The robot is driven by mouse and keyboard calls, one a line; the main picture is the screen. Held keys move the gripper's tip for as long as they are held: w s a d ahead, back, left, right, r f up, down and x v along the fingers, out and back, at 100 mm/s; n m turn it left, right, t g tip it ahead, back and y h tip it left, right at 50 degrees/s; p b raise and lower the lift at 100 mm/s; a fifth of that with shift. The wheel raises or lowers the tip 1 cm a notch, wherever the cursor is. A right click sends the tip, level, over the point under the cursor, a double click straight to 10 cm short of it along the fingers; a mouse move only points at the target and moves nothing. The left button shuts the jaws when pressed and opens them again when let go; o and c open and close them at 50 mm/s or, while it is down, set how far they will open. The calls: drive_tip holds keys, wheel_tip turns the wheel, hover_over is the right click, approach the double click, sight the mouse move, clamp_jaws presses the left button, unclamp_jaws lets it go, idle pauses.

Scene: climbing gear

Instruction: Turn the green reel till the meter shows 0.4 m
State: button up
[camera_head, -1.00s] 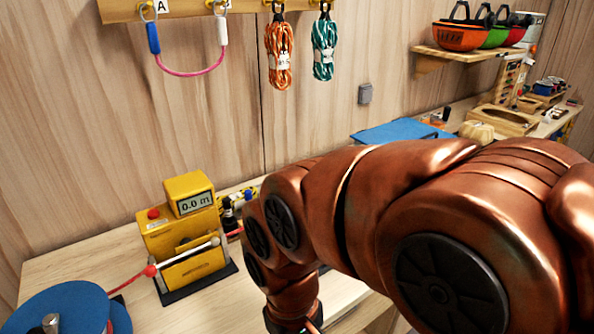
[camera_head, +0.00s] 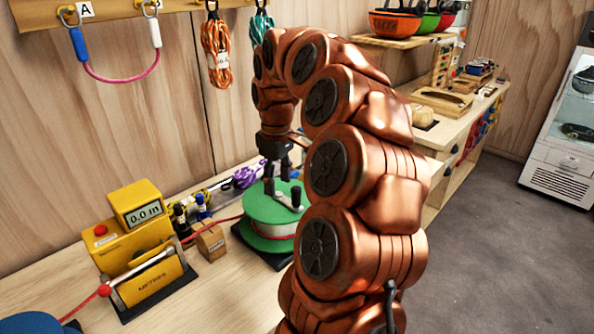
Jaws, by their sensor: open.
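The green reel (camera_head: 262,218) stands on a dark base on the bench, with a red-and-white line wound under its green top. A crank with a dark knob (camera_head: 296,195) sits on its top. My gripper (camera_head: 278,172) is open just above the reel's top, near the crank; my arm hides part of the reel's right side. Whether the fingers touch the crank cannot be told. The yellow meter (camera_head: 140,235) stands to the left and its display (camera_head: 144,214) reads 0.0 m. A red line runs from the reel toward the meter.
A blue reel (camera_head: 40,326) is at the lower left edge, with a red ball (camera_head: 104,290) on the line near it. A small wooden block (camera_head: 211,242) stands between meter and reel. Purple gear (camera_head: 247,177) lies behind. Coiled ropes hang above.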

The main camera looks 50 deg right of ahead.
hover_over(296, 197)
drive_tip(key=d, duration=0.1)
drive_tip(key=shift+w+f+m, duration=0.3)
drive_tip(key=shift+w+f, duration=0.05)
drive_tip(key=shift+f+p, duration=1.25)
drive_tip(key=shift+f, duration=2.65)
drive_tip(key=shift+c, duration=0.2)
clamp_jaws()
